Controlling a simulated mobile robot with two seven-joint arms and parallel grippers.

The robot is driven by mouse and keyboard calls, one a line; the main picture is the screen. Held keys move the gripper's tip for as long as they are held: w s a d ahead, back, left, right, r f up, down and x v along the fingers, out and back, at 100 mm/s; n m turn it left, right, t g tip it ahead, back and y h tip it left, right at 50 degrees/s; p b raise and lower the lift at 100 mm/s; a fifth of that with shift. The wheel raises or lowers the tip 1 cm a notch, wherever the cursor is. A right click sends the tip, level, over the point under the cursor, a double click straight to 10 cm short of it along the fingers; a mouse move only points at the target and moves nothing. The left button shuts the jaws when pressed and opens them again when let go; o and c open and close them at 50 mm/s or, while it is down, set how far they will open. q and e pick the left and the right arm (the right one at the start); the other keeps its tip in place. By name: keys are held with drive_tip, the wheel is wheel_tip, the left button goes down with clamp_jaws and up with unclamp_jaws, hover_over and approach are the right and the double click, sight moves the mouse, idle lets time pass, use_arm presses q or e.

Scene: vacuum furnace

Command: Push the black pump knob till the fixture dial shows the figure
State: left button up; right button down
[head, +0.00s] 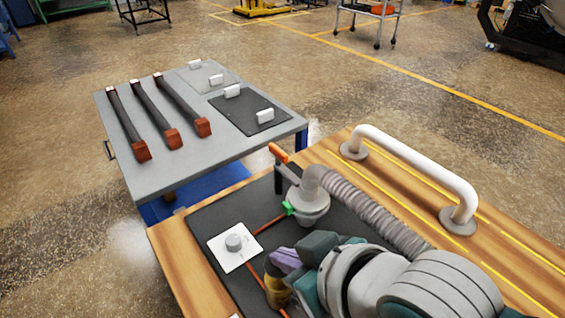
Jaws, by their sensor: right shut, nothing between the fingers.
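A round grey knob (233,242) sits in the middle of a white square plate (225,258) on the dark mat. I cannot read any figure on it. My right gripper (284,262) is shut and empty, to the right of the plate and apart from it. My right arm comes in from the lower right. A short yellow and dark cylinder (276,290) stands just below the gripper in the picture; I cannot tell whether they touch. No black pump knob can be made out; the arm hides part of the mat. My left gripper is not in view.
A grey metal fitting (308,205) with an orange-handled lever (279,153) and a ribbed hose (372,212) stands behind the gripper. A white rail (420,165) runs along the wooden bench (178,268). A grey table (185,178) behind holds three dark bars and plates with white handles.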

wheel_tip(320, 180, down, 4)
drive_tip(key=b, duration=0.2)
drive_tip(key=shift+r+b, duration=0.15)
drive_tip(key=shift+b, duration=0.25)
drive_tip(key=shift+d+r, duration=0.1)
drive_tip(key=shift+r+p, duration=0.25)
drive_tip(key=shift+p, duration=0.25)
wheel_tip(320, 180, up, 4)
drive_tip(key=p, duration=0.4)
drive_tip(key=shift+r, duration=0.25)
drive_tip(key=p+v, duration=0.2)
drive_tip(key=v, duration=0.7)
drive_tip(key=shift+s, duration=0.25)
drive_tip(key=shift+d, duration=0.1)
